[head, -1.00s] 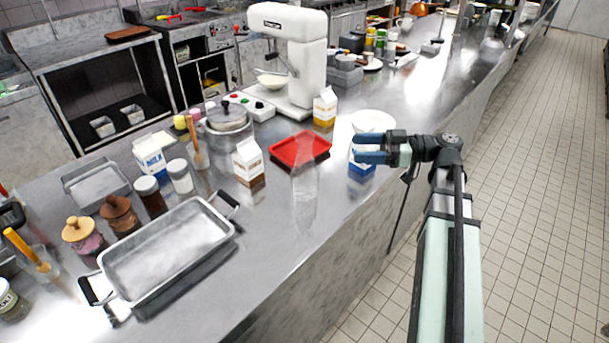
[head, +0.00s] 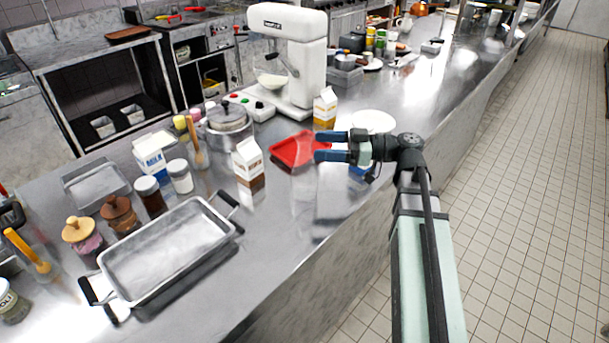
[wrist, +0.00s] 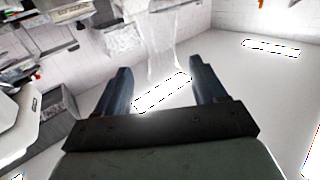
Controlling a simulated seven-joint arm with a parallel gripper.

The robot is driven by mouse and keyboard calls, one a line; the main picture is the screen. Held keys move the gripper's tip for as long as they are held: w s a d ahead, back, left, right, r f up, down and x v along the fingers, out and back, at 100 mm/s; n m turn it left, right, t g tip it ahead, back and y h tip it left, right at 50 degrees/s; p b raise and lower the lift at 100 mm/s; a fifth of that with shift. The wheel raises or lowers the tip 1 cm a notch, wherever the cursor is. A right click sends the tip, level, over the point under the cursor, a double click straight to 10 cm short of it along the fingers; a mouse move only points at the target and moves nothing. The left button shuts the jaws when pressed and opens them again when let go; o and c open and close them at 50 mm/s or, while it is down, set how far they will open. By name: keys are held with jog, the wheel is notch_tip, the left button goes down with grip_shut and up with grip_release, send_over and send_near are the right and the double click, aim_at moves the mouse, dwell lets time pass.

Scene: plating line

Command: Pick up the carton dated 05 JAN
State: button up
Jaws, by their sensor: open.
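Several cartons stand upright on the steel counter in the head view. A white carton with a brown base (head: 248,165) stands left of the red tray. A white carton with a yellow-orange base (head: 325,110) stands behind the tray. A white and blue carton (head: 150,156) is at the left, by the jars. Another blue carton (head: 359,171) is mostly hidden behind my gripper. No date is readable on any of them. My gripper (head: 317,147) is open and empty, pointing left over the tray's right side. In the wrist view its fingers (wrist: 158,80) are apart, with no carton seen between them.
The red tray (head: 280,160) lies near the counter's middle. A white plate (head: 373,121) is behind my gripper. A white mixer (head: 290,50) stands behind the tray. A metal pan (head: 165,250) and lidded jars (head: 117,213) fill the left front. The right front counter is clear.

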aim_at(306, 148)
jog(key=shift+w+a+f, duration=0.1)
jog(key=shift+a+f, duration=0.1)
jog(key=shift+a, duration=1.1)
jog(key=shift+w+a+f, duration=0.1)
jog(key=shift+a+f, duration=0.05)
jog(key=shift+a, duration=1.1)
grip_shut()
